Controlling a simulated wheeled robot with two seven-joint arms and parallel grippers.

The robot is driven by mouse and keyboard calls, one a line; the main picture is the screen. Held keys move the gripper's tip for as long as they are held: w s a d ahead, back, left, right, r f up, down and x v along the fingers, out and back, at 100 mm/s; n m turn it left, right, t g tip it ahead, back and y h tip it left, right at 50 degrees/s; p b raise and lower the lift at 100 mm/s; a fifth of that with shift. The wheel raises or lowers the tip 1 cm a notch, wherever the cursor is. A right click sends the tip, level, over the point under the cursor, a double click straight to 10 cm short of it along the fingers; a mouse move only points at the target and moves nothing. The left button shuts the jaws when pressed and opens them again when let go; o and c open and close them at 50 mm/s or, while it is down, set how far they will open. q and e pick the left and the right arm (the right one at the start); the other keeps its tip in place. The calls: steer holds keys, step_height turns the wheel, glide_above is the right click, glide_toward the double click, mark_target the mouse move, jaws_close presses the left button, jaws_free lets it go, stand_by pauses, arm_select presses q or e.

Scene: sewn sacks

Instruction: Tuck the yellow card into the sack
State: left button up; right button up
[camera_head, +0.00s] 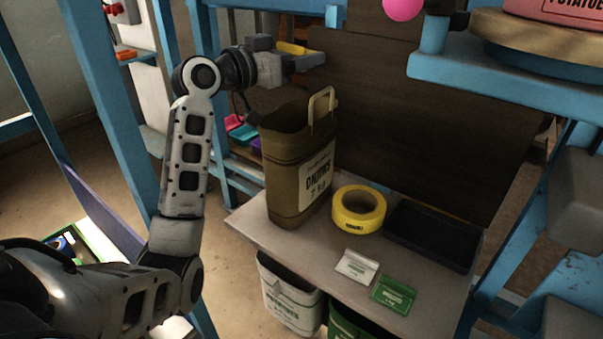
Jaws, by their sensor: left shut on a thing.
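The sack (285,165) is a tall olive-brown bag with an open top, a handle loop and a white label reading ONIONS. It stands upright on the grey table. My left gripper (306,60) is above and behind the sack's open mouth, apart from it. It is shut on the yellow card (291,48), of which only a small strip shows; the jaws hide the rest. My right gripper is not in view.
On the table (265,226) beside the sack are a yellow tape roll (345,223), a black tray (412,247), a white card (357,266) and a green card (393,293). A white sack (290,300) stands below the front edge. Blue posts frame both sides.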

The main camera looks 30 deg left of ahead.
arm_select(q)
steer(key=o, duration=1)
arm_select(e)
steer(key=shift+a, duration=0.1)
arm_select(q)
steer(key=b+v, duration=0.3)
steer(key=v, duration=1.3)
steer(key=shift+r, duration=0.1)
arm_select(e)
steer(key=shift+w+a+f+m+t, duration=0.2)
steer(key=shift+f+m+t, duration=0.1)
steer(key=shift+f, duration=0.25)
